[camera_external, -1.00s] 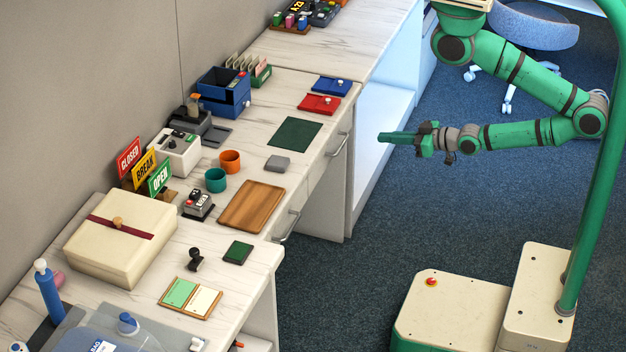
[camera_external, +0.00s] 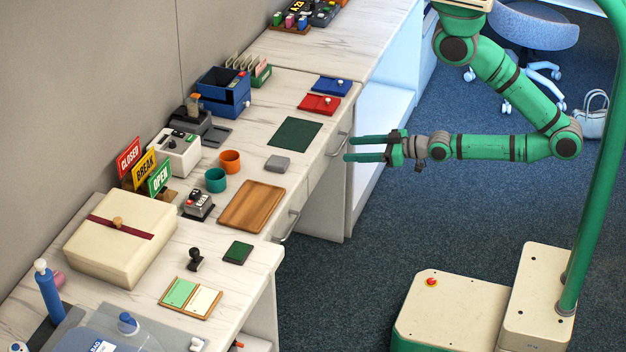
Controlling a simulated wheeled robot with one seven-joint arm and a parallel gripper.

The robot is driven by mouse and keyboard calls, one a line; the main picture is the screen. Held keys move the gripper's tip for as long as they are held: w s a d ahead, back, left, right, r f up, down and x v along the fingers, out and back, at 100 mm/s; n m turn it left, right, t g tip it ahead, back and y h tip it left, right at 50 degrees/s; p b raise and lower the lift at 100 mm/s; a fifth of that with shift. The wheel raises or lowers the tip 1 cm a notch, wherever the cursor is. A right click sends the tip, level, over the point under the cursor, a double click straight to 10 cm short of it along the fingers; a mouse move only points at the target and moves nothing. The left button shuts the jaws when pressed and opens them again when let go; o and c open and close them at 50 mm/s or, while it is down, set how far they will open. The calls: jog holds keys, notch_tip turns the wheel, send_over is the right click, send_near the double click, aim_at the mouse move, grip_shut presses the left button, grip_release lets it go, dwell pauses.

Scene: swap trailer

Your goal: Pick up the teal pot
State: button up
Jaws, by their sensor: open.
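The teal pot (camera_external: 215,181) is a small round open cup standing upright on the white marbled counter. It stands just left of an orange pot (camera_external: 230,161) of like shape. My gripper (camera_external: 347,148) is open and empty, its two green fingers apart and pointing left. It is in front of the counter's front edge, to the right of the pot and well apart from it.
A wooden tray (camera_external: 252,207), a grey block (camera_external: 278,163) and a dark green mat (camera_external: 294,135) lie between the pots and the counter edge. A card device (camera_external: 198,204) stands close to the teal pot. Drawer handles (camera_external: 289,227) stick out in front.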

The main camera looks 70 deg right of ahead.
jog(key=w+a+n+g+y, duration=0.1)
jog(key=w+a, duration=0.5)
jog(key=w, duration=0.2)
jog(key=w+a+n+g+y, duration=0.1)
jog(key=w+a, duration=0.6)
jog(key=w, duration=0.2)
jog(key=w+a+n+g+y, duration=0.1)
jog(key=w+a+n+y, duration=0.1)
jog(key=w+a, duration=0.4)
jog(key=shift+w+a+r, duration=0.1)
jog(key=shift+w+a, duration=0.05)
jog(key=shift+w, duration=0.6)
jog(key=shift+w+a+r, duration=0.1)
jog(key=shift+w, duration=0.65)
jog(key=x, duration=1)
jog(key=shift+w+a+f, duration=0.2)
jog(key=shift+f, duration=0.05)
jog(key=c, duration=0.8)
